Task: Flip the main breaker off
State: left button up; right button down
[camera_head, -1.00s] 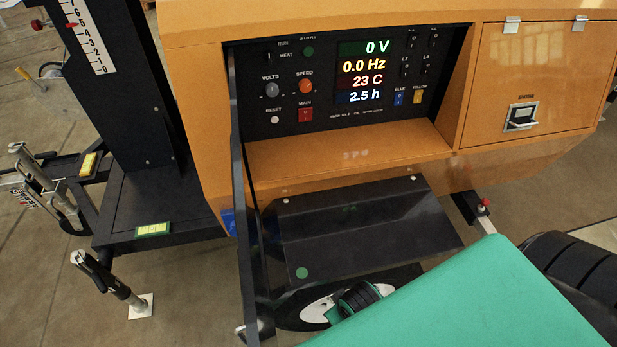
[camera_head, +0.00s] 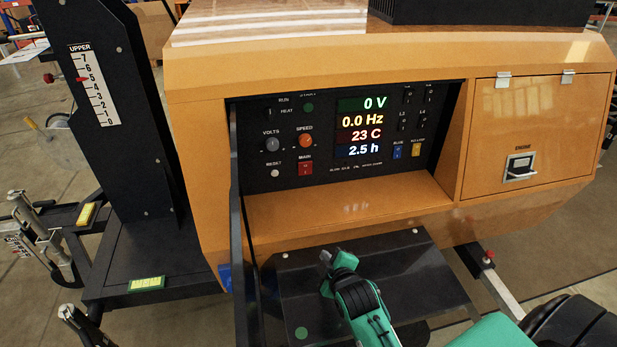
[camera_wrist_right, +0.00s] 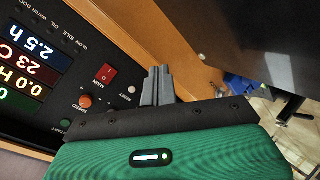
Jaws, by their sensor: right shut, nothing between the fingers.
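The main breaker (camera_head: 305,168) is a red rocker switch under the label MAIN on the black control panel (camera_head: 375,178). In the right wrist view the red main breaker (camera_wrist_right: 108,73) sits left of the fingers, beside the orange speed knob. My right gripper (camera_head: 326,257) is below the panel, in front of the dark lowered cover, apart from the switch. In the wrist view its grey fingers (camera_wrist_right: 157,72) are together, with nothing between them. The display (camera_head: 361,127) reads 0 V, 0.0 Hz, 23 C and 2.5 h.
The panel lies recessed in the orange housing (camera_head: 350,208), with a dark edge (camera_head: 237,200) standing at its left. A volts knob (camera_head: 272,144), a reset button (camera_head: 275,173) and blue and yellow switches are near the breaker. A black mast (camera_head: 110,100) stands left.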

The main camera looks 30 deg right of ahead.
aim_at(306, 166)
pick_arm(q)
jog(key=shift+a, duration=0.6)
pick_arm(e)
jog(key=w+d+r+n+t+h, duration=0.3)
jog(key=w+r+n+t, duration=0.3)
jog(key=w, duration=0.4)
jog(key=shift+r, duration=0.7)
pick_arm(q)
jog(key=shift+s, duration=0.1)
pick_arm(e)
jog(key=shift+d, duration=0.1)
jog(key=shift+w, duration=0.1)
